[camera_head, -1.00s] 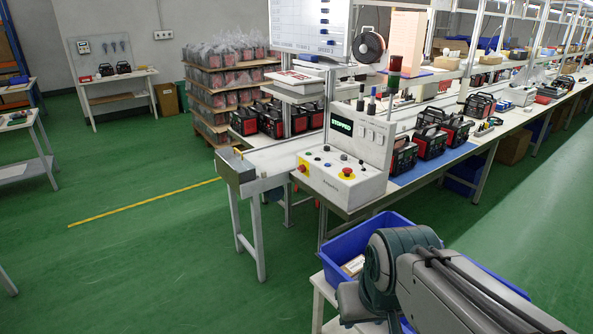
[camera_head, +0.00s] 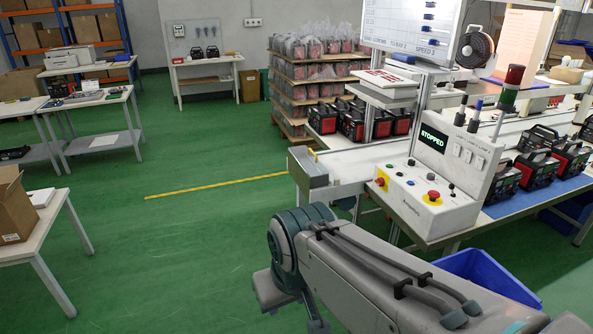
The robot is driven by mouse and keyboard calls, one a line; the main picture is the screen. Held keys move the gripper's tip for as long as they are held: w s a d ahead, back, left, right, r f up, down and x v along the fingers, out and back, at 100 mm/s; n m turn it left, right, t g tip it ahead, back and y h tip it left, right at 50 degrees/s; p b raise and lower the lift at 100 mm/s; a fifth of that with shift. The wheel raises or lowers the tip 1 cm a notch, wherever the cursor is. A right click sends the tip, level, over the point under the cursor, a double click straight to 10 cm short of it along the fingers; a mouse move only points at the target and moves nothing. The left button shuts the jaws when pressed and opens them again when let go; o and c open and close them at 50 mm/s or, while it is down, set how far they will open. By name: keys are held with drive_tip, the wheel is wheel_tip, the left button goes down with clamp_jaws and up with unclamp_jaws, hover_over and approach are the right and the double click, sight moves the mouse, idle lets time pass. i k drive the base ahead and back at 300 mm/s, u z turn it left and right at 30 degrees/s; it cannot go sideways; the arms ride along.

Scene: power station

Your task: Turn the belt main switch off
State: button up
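The control box (camera_head: 423,200) of the belt stands at the near end of the conveyor line, right of centre. Its upright panel carries a dark display (camera_head: 433,138) reading "STOPPED" in green. The sloped face has a red mushroom button on yellow (camera_head: 432,196), another red knob on yellow at its left end (camera_head: 381,180), and several small dark and blue controls between them. I cannot tell which control is the main switch or its position. My arm crosses the lower middle, in front of and below the box. My gripper is not in view.
A blue bin (camera_head: 487,276) sits below the box, partly behind my arm. The conveyor's end (camera_head: 308,172) juts left of the box. A table with a cardboard box (camera_head: 14,207) stands at the left. Green floor (camera_head: 190,240) is free between them, with a yellow line (camera_head: 228,186).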

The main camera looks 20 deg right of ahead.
sight(381, 182)
drive_tip(key=u, duration=0.3)
drive_tip(key=i, duration=1.5)
drive_tip(key=z, duration=0.95)
drive_tip(key=i, duration=0.9)
drive_tip(key=z, duration=0.85)
